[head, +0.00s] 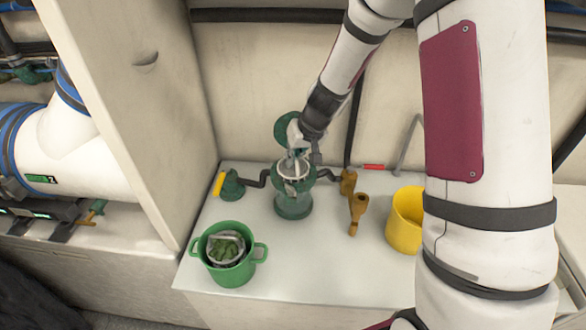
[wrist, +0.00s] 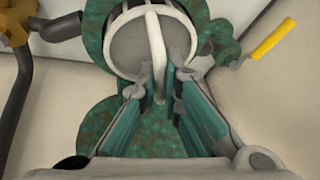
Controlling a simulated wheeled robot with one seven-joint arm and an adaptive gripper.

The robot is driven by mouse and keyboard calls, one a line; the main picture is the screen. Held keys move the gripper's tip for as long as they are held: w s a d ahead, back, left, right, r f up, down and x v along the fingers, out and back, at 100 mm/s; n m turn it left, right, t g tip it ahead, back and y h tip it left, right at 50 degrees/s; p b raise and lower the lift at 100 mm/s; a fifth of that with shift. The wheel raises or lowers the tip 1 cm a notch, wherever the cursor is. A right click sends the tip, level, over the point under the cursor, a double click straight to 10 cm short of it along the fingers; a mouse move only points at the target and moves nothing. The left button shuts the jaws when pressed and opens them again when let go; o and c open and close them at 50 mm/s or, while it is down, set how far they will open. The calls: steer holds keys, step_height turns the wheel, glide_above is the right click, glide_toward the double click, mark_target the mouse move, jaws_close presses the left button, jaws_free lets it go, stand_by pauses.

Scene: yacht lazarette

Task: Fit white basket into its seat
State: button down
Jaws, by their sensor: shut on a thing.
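The white basket (head: 292,172) has a round pale rim and an arched handle. It is at the mouth of the green strainer housing (head: 293,207). My gripper (head: 297,152) comes down from above and is shut on the basket's handle. In the wrist view, the basket (wrist: 126,48) shows a grey inside, and its handle stands between the teal fingertips (wrist: 161,84). The mottled green housing (wrist: 198,18) surrounds the basket there. How deep the basket sits is hidden. The round green lid (head: 287,127) stands open behind the housing; it also shows in the wrist view (wrist: 105,125).
A green bucket (head: 256,253) holding a basket of green debris (head: 227,249) stands front left. A yellow-handled valve (head: 229,185) is left of the housing. Brass fittings (head: 357,210) and a yellow bucket (head: 404,218) are at right. The front middle of the bench (head: 310,264) is clear.

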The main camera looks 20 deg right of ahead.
mark_target(294, 167)
steer(key=shift+f+b, duration=0.35)
steer(key=shift+f, duration=1.85)
steer(key=c, duration=1.8)
jaws_free()
steer(key=shift+o, duration=0.2)
